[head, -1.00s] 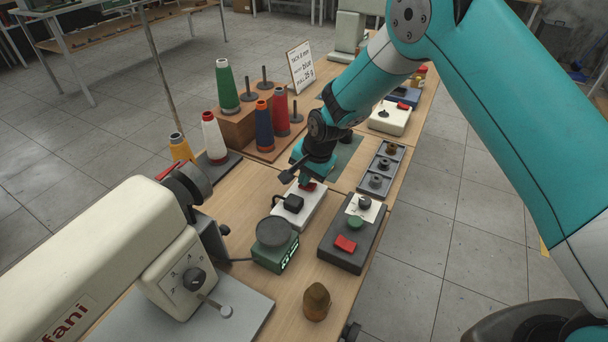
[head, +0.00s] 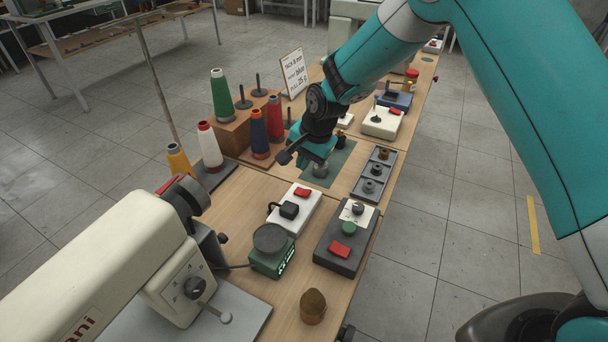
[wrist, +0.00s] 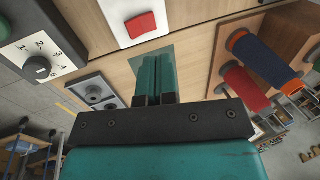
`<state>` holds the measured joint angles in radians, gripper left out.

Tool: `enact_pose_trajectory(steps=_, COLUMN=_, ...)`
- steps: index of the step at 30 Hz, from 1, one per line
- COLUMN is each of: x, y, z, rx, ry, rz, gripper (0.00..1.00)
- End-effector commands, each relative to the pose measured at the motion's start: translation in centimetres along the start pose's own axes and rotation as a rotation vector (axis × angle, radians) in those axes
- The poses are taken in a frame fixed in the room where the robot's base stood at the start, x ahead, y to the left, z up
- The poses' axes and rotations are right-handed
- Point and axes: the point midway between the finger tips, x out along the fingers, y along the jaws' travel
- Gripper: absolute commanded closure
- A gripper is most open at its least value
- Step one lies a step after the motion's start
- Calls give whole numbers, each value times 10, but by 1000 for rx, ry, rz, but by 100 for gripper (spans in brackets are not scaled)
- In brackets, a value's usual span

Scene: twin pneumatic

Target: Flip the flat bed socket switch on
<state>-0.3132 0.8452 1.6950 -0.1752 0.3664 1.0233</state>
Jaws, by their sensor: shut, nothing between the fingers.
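The flat bed socket is a white block (head: 305,208) on the table, with a red rocker switch (head: 303,192) at its far end and a black plug (head: 287,210) at its near end. In the wrist view the red switch (wrist: 141,25) shows uncovered near the top. I cannot tell which way the rocker is tilted. My gripper (head: 319,170) is shut and empty, above the green mat beyond the socket, apart from the switch. In the wrist view its teal fingers (wrist: 156,75) are together, below the switch in the picture.
A dark control box (head: 345,237) with a green button, red switch and dial stands right of the socket. A grey tray (head: 374,177) lies beyond it. A green scale (head: 271,259) and brown cone (head: 313,305) are nearer. Thread spools (head: 222,98) stand left.

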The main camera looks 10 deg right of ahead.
Motion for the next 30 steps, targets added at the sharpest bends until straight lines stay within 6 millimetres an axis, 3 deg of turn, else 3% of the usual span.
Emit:
enact_pose_trajectory(steps=6, x=-39, y=-11, z=0, rx=1, ry=1, rz=-3, gripper=100)
enact_pose_trajectory(steps=10, x=-53, y=-15, z=0, rx=1, ry=0, rz=-2, gripper=100)
enact_pose_trajectory(steps=25, x=-64, y=-16, z=2, rx=-14, ry=-3, rz=-1, gripper=100)
enact_pose_trajectory(steps=28, x=-88, y=-11, z=14, rx=-88, ry=-14, rz=-8, gripper=100)
enact_pose_trajectory(steps=30, x=-115, y=-1, z=30, rx=-185, ry=-32, rz=-15, gripper=100)
